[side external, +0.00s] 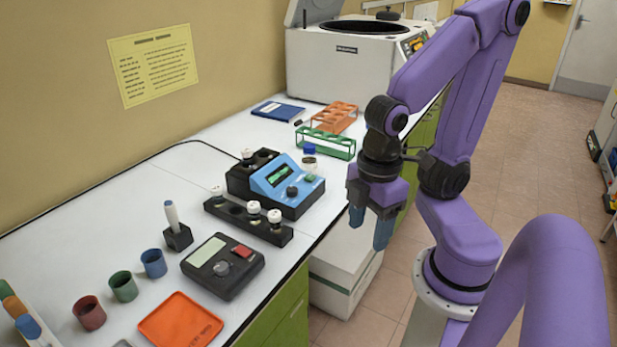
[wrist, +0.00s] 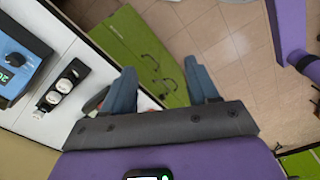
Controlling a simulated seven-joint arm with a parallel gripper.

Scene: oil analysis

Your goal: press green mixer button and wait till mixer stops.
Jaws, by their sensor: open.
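A blue-topped device (side external: 287,185) with a lit green display and a dark knob stands on the white bench, a black block with wells at its left. It also shows at the left edge of the wrist view (wrist: 25,45). A black box (side external: 222,265) with a grey panel, a knob and a red button lies nearer. I cannot tell which device is the mixer, and no green button is clearly visible. My gripper (side external: 370,224) is open and empty, pointing down past the bench's right edge. In the wrist view its blue fingers (wrist: 160,72) are apart above the floor and green cabinet.
A black rack (side external: 248,219) holds white-capped vials. Green (side external: 326,142) and orange (side external: 335,117) racks stand behind the blue device. A white centrifuge (side external: 345,60) is at the back. Cups and an orange tray (side external: 180,320) are in front. A white box (side external: 342,280) is beside the bench.

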